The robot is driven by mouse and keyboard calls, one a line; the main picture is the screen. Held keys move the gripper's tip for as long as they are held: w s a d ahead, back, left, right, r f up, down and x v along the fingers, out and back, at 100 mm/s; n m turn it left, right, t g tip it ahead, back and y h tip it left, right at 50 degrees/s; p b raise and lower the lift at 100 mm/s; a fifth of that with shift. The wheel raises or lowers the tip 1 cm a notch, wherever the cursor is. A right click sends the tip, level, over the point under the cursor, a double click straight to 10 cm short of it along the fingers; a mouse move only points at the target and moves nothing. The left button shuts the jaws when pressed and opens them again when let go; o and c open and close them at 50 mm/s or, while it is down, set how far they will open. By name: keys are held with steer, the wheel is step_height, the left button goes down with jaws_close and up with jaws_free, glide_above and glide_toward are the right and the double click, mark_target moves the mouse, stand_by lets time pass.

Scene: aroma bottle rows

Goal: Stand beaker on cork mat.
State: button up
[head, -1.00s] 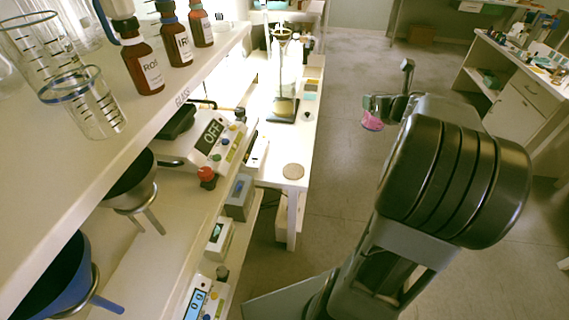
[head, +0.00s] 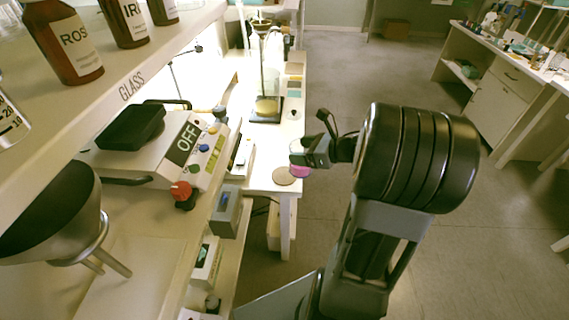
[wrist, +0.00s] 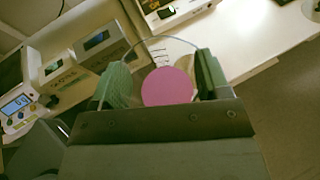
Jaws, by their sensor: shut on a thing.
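A clear beaker with pink liquid (wrist: 168,87) is between the fingers of my gripper (wrist: 163,72), which is shut on it. Its thin round rim shows in the wrist view. In the head view the pink (head: 300,171) shows below my gripper (head: 303,153), at the bench's right edge. The round cork mat (head: 284,176) lies bare on the near right corner of the white bench, just left of the pink in the picture. I cannot tell how high the beaker is above the bench.
A stand with a dark base (head: 266,117) is farther back on the bench. Brown bottles (head: 62,42) line the upper shelf. Open floor lies to the right.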

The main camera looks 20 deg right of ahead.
mark_target(299, 146)
steer(key=w, duration=0.1)
steer(key=w+f, duration=0.1)
steer(key=w, duration=0.1)
steer(key=w+f, duration=0.1)
steer(key=shift+w+a, duration=0.35)
steer(key=shift+w+a+f, duration=0.1)
steer(key=shift+w+f, duration=0.7)
steer(key=shift+f, duration=0.7)
steer(key=shift+w+a+f, duration=0.1)
steer(key=shift+w+f, duration=0.75)
steer(key=shift+f, duration=0.65)
steer(key=shift+w+a+f, duration=0.1)
steer(key=shift+w+f, duration=0.7)
steer(key=shift+f, duration=0.7)
steer(key=shift+f, duration=0.2)
steer(key=o, duration=1)
steer(key=shift+o, duration=0.2)
steer(key=shift+r, duration=0.15)
